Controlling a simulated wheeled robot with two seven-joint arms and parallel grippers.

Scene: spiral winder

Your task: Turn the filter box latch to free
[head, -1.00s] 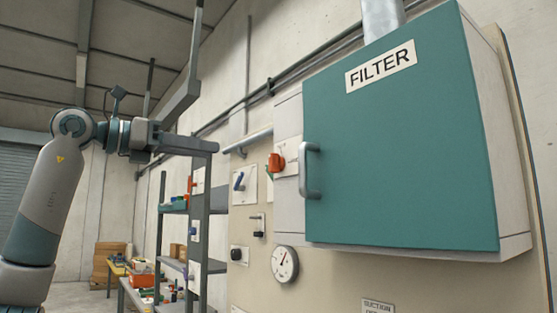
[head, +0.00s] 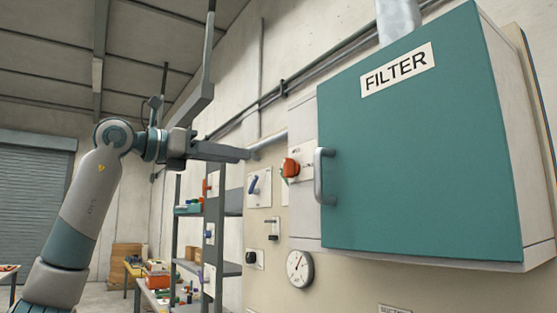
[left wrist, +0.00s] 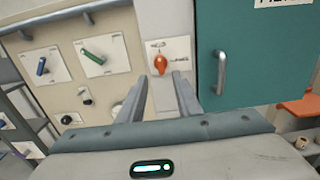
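The orange latch knob (head: 290,168) sits on a white labelled plate left of the teal filter box door (head: 420,150). In the left wrist view the knob (left wrist: 161,64) stands roughly upright, just beyond and between my fingertips. My left gripper (head: 230,82) is open and empty, left of the knob in the head view. In the left wrist view its two fingers (left wrist: 160,82) are apart with the plate behind the gap. They do not appear to touch the knob. The small label print is unreadable. My right gripper is out of view.
A grey door handle (head: 319,176) juts out right of the knob. A blue lever (head: 254,186), a black knob (head: 250,257) and a round gauge (head: 299,268) sit on the panel to the left and below. Grey shelves (head: 222,210) stand behind my arm.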

